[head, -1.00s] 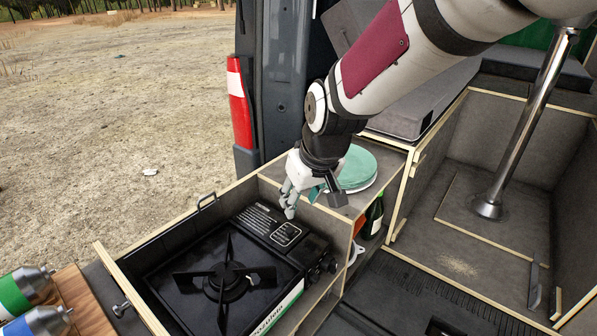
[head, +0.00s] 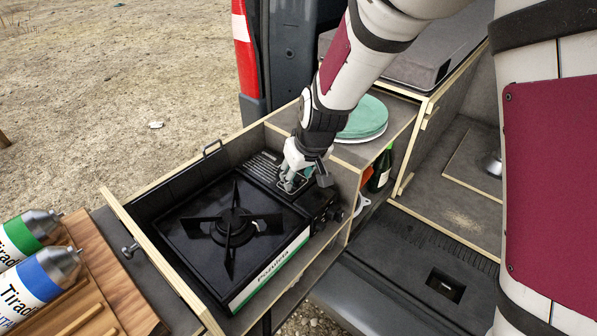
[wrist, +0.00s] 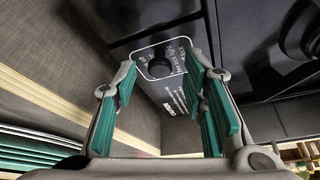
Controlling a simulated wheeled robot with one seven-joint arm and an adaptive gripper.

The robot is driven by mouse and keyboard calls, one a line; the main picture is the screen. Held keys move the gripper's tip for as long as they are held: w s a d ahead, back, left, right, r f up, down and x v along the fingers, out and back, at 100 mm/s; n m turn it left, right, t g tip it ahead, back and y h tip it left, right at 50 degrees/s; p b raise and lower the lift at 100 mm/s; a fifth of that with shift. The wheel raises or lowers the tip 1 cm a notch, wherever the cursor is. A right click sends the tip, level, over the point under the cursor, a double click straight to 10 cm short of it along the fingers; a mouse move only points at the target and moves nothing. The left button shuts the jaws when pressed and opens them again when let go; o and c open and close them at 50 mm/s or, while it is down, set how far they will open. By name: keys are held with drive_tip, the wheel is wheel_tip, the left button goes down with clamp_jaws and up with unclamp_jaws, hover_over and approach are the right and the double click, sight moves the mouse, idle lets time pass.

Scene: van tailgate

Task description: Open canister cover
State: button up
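The black camping stove (head: 200,225) sits in the wooden-edged drawer, with its burner and pan support on top. Its canister cover (head: 262,168) is the dark strip along the stove's back right side and looks shut. My gripper (head: 288,186) is over this cover, pointing down, and hides part of it. In the wrist view, the green-padded fingers (wrist: 163,100) are spread apart with nothing between them. A dark round recess or knob (wrist: 160,68) with white print around it shows beyond them. I cannot tell whether the fingers touch the cover.
Two gas canisters, one green-banded (head: 28,232) and one blue-banded (head: 42,278), lie on a wooden rack (head: 105,285) at left. Green plates (head: 366,118) and a green bottle (head: 380,170) are right of my gripper. The drawer wall (head: 150,255) edges the stove.

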clamp_jaws()
